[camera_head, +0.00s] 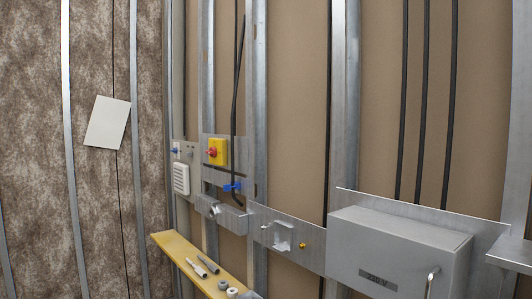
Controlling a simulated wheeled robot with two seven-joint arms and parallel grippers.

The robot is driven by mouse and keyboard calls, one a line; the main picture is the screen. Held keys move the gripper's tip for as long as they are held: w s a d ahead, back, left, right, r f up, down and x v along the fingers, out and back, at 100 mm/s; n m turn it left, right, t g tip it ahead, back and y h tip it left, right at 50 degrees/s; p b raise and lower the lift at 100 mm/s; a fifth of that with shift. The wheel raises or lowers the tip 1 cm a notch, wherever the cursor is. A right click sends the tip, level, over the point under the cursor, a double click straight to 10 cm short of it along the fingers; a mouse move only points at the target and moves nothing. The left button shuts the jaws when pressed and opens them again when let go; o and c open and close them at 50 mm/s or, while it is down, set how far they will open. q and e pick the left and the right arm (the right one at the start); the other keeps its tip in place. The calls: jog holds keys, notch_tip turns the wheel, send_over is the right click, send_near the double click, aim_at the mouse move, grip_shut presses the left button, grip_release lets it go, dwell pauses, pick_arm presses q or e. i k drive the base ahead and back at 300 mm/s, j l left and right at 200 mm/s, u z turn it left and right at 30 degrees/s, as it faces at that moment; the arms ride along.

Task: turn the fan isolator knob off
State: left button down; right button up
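A yellow box (219,147) with a red knob (211,152) on its front is fixed to a metal plate between the wall studs, left of centre. It looks like a rotary isolator, but the knob's position is too small to read. To its left a small blue knob or lever (175,151) sits on a grey plate, above a white louvred cover (181,179). Neither of my grippers is in view.
A yellow ledge (178,253) below holds small grey fittings (208,265). A blue-handled valve (232,187) sits under the yellow box. A large grey box (395,250) projects at the lower right. A white sheet (107,123) hangs on the left wall.

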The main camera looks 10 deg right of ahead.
aim_at(212, 151)
jog(key=i+j+z, duration=0.2)
jog(key=z, duration=0.25)
jog(key=i+j+z, duration=0.2)
jog(key=j+z, duration=0.3)
jog(key=i+j, duration=0.15)
jog(key=j, duration=0.3)
jog(key=i+j+z, duration=0.1)
jog(key=j, duration=0.3)
jog(key=i+j, duration=0.15)
jog(key=j, duration=0.3)
jog(key=i+j+z, duration=0.1)
jog(key=j, duration=0.35)
jog(key=i+j+z, duration=0.1)
jog(key=j, duration=0.35)
jog(key=i+j, duration=0.15)
jog(key=j, duration=0.3)
